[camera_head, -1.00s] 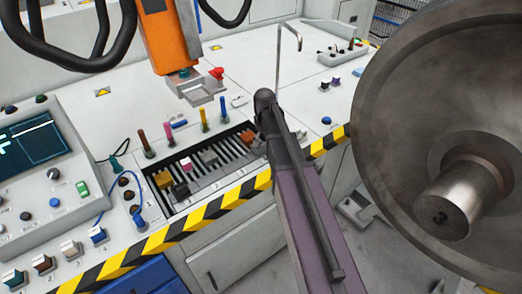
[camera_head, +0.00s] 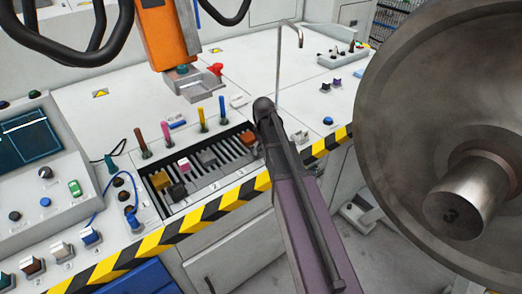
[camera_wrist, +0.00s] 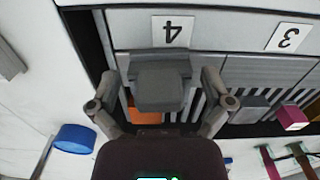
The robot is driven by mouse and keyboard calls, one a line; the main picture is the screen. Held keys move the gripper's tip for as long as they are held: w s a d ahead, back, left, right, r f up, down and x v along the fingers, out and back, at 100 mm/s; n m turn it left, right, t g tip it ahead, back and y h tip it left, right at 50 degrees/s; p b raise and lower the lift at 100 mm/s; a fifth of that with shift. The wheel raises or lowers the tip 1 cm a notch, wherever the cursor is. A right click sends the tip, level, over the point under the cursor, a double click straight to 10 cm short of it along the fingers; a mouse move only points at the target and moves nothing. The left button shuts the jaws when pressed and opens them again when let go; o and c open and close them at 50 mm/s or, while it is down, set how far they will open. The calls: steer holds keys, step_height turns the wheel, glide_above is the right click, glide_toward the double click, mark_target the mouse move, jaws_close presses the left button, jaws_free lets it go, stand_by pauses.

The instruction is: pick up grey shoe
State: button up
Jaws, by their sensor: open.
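Several coloured blocks sit in a slotted tray (camera_head: 228,175) on the bench. A grey block (camera_head: 208,157), taken as the grey shoe, lies between a pink one and an orange-brown one. It also shows in the wrist view (camera_wrist: 252,108), near the number 3 label. My gripper (camera_wrist: 160,80) is open over the tray by the number 4 label, to the left of the grey block there. An orange block (camera_wrist: 147,117) shows beneath it. I cannot tell whether the dark grey shape between the fingers is part of my gripper. My arm hides the gripper in the head view.
Upright coloured pegs (camera_head: 202,119) line the tray's back edge. An orange hanging tool (camera_head: 162,40) is above the bench. A large metal wheel (camera_head: 420,110) stands close on the right. A blue cylinder (camera_wrist: 75,138) stands beside the gripper in the wrist view.

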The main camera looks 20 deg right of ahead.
steer(key=shift+c, duration=0.2)
steer(key=c, duration=0.7)
steer(key=shift+r, duration=0.2)
step_height(320, 180, up, 4)
steer(key=p, duration=0.4)
steer(key=shift+f, duration=0.15)
steer(key=s, duration=0.5)
steer(key=s+a, duration=0.1)
steer(key=s, duration=0.4)
steer(key=s+r+p, duration=0.1)
steer(key=s, duration=0.5)
steer(key=shift+a, duration=0.25)
